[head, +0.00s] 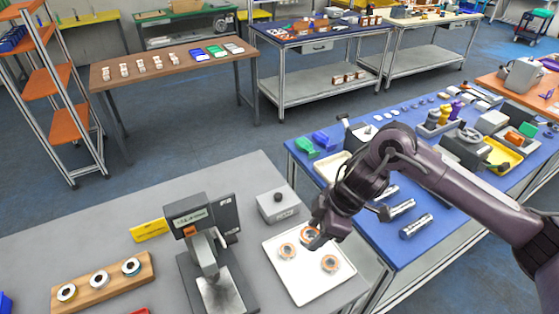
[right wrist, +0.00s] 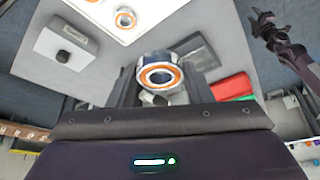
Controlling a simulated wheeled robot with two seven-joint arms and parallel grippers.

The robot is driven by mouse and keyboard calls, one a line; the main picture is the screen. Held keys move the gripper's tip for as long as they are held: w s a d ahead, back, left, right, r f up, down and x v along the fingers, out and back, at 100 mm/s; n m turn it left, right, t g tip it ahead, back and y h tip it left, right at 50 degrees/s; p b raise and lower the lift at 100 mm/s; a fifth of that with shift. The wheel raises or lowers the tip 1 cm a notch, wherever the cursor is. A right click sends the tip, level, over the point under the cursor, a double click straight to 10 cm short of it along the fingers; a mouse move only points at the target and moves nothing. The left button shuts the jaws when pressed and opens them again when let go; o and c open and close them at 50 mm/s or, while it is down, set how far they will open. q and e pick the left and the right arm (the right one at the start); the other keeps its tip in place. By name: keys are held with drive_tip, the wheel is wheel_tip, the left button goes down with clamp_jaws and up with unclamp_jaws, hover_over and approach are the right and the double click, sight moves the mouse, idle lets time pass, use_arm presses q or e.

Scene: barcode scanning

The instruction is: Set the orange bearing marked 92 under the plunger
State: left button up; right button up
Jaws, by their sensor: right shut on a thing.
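My right gripper (head: 314,232) is shut on an orange-ringed bearing (head: 310,236) over the back of the white tray (head: 296,285). The right wrist view shows the bearing (right wrist: 160,76) between the fingers, its ring facing the camera. Two other orange-ringed bearings lie on the tray, one at left (head: 287,250) and one at right (head: 330,263). No number is legible on any of them. The press with its plunger (head: 207,252) stands left of the tray; its bright base plate (head: 222,296) looks empty. My left gripper (right wrist: 264,20) is small in the right wrist view; its jaws are unclear.
A grey box with a black knob (head: 278,206) stands behind the tray. A yellow sign (head: 149,230) and a wooden holder (head: 108,284) with three ringed pieces are left of the press. A blue table (head: 375,228) with metal cylinders is at right.

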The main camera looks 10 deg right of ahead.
drive_tip(key=shift+f+b, duration=0.2)
drive_tip(key=shift+b, duration=0.1)
drive_tip(key=f+m+b, duration=0.1)
drive_tip(key=m+b, duration=0.1)
drive_tip(key=f+m+t+b, duration=0.1)
drive_tip(key=b, duration=0.1)
drive_tip(key=d+f+m+t+b, duration=0.1)
drive_tip(key=m+b, duration=0.1)
drive_tip(key=shift+w+m+h, duration=0.3)
drive_tip(key=shift+h, duration=0.1)
drive_tip(key=d+f+m+h+b, duration=0.1)
drive_tip(key=m+b, duration=0.1)
drive_tip(key=m, duration=0.1)
drive_tip(key=d+f+m+t+h+b, duration=0.1)
drive_tip(key=m+b, duration=0.1)
drive_tip(key=m, duration=0.1)
drive_tip(key=d+f+m+h+b, duration=0.1)
drive_tip(key=m+b, duration=0.2)
drive_tip(key=shift+d+f+m, duration=0.2)
drive_tip(key=shift+m, duration=0.1)
